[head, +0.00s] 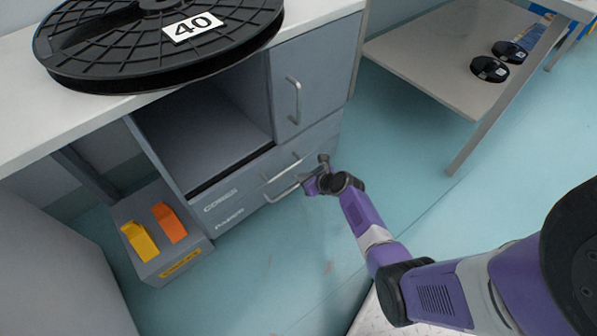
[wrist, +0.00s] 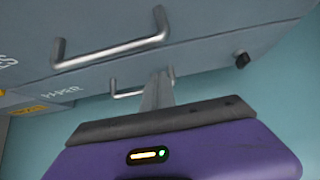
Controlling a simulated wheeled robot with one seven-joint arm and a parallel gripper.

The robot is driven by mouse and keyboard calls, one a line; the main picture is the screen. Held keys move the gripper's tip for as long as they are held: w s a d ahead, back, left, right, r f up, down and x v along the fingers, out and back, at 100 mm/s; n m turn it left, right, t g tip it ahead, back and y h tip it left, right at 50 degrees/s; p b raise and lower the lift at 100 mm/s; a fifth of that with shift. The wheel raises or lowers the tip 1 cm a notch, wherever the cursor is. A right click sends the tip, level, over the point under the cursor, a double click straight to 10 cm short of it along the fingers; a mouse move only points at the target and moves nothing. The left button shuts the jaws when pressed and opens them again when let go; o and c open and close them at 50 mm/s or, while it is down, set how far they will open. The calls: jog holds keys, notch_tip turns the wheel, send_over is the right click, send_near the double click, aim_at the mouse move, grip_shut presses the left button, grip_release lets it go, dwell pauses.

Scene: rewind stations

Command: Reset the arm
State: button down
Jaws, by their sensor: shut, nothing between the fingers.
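My arm, purple and grey, reaches from the lower right of the head view to the front of the grey cabinet (head: 255,190). My gripper (head: 311,182) is shut and empty, close to the right end of the drawer handles. In the wrist view the closed fingers (wrist: 158,92) point at the drawer fronts, above my purple gripper body. They overlap the lower handle (wrist: 127,92) in the picture; I cannot tell whether they touch it. The upper handle (wrist: 110,50) is apart from the fingers.
The drawers are labelled Cores and Paper and look shut. A large black reel (head: 120,50) marked 40 lies on the white counter (head: 40,125). A grey box (head: 170,265) with yellow and orange pieces stands on the floor. A table (head: 430,60) is at upper right. Floor right of the cabinet is clear.

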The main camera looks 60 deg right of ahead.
jog(key=p+v, duration=0.4)
jog(key=v, duration=0.4)
jog(key=shift+s, duration=0.2)
